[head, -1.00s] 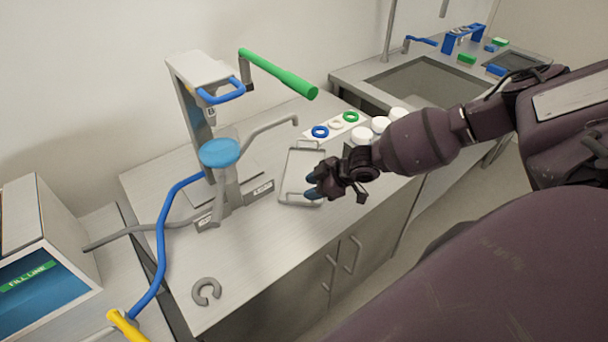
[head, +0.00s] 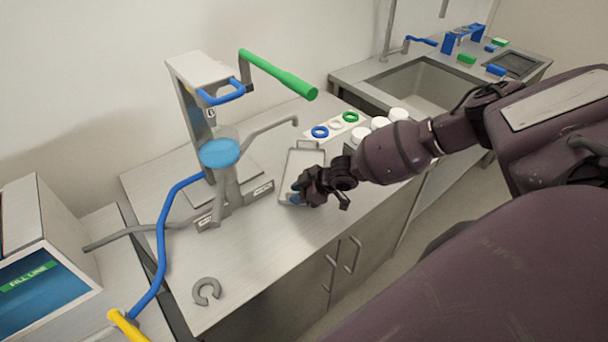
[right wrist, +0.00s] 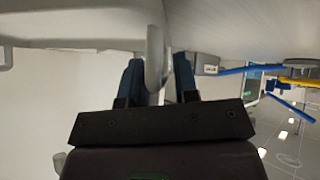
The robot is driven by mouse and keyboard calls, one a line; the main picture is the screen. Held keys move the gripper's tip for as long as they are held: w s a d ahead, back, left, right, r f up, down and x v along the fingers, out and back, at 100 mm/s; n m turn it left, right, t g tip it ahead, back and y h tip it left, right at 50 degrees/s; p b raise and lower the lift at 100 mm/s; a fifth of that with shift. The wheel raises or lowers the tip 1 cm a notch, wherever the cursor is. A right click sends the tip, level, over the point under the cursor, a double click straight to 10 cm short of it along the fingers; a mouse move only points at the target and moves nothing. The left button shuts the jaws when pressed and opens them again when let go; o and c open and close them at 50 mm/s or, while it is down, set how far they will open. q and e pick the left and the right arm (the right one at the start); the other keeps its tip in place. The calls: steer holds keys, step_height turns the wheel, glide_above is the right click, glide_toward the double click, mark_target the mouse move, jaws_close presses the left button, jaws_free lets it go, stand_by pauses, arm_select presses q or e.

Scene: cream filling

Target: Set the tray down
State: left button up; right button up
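The tray (head: 302,165) is a shallow grey rectangle with a bar handle at each short end. In the head view it appears to rest on the worktop, right of the filling stand. My right gripper (head: 296,192) is at the tray's near end and hides the near handle. In the right wrist view the handle bar (right wrist: 155,60) stands between the two blue fingers of the gripper (right wrist: 159,78). The bar is close to the left finger, and a gap shows by the right finger, so the gripper looks open around it. My left gripper is not in view.
The filling stand (head: 190,100) with its green lever (head: 278,74) is left of the tray. Coloured rings (head: 335,124) and white round pieces (head: 380,123) lie behind and right. A grey C-shaped piece (head: 206,291) lies at the front left. The worktop's front middle (head: 265,255) is clear.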

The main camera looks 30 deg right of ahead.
jaws_close()
